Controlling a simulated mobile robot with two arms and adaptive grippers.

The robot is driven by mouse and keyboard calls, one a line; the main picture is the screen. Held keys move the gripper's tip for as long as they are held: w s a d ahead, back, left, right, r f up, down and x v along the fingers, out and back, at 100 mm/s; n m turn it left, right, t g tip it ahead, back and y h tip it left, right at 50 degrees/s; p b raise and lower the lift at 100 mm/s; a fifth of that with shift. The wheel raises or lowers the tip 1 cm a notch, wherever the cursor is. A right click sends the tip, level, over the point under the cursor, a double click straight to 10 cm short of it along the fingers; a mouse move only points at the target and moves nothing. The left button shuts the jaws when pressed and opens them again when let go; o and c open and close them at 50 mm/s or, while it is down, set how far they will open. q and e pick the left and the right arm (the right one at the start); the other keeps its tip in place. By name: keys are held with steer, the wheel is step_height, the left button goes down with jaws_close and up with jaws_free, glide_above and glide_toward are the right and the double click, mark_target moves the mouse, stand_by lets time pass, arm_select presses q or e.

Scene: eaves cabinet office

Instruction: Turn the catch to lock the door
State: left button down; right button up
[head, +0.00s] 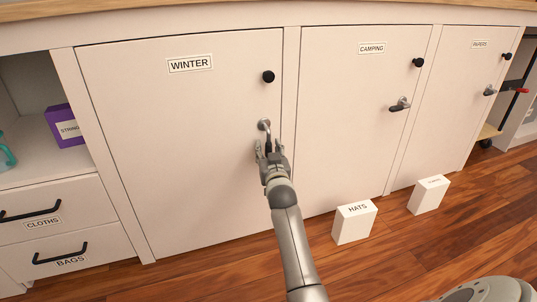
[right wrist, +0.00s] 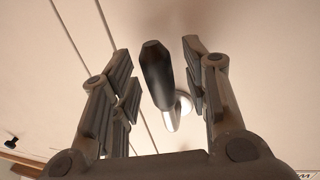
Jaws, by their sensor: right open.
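The WINTER door (head: 180,140) looks closed in its frame. Its catch (head: 264,126) has a round metal base and a lever that hangs down in the head view. My right gripper (head: 270,150) is at the lower end of that lever, fingers pointing at the door. In the right wrist view, the black lever grip (right wrist: 157,74) and its metal neck stand between the open fingers of my right gripper (right wrist: 160,80). The grip is nearer the right finger; I cannot tell whether it touches. My left gripper is not in view.
A black knob (head: 268,77) sits above the catch. The CAMPING door (head: 350,110) and PAPERS door (head: 450,110) have their own catches. A HATS box (head: 354,222) and another white box (head: 429,195) stand on the wooden floor. Drawers (head: 60,225) and an open shelf are left.

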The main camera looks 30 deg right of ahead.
steer(key=shift+w, duration=0.15)
jaws_close()
stand_by(0.4)
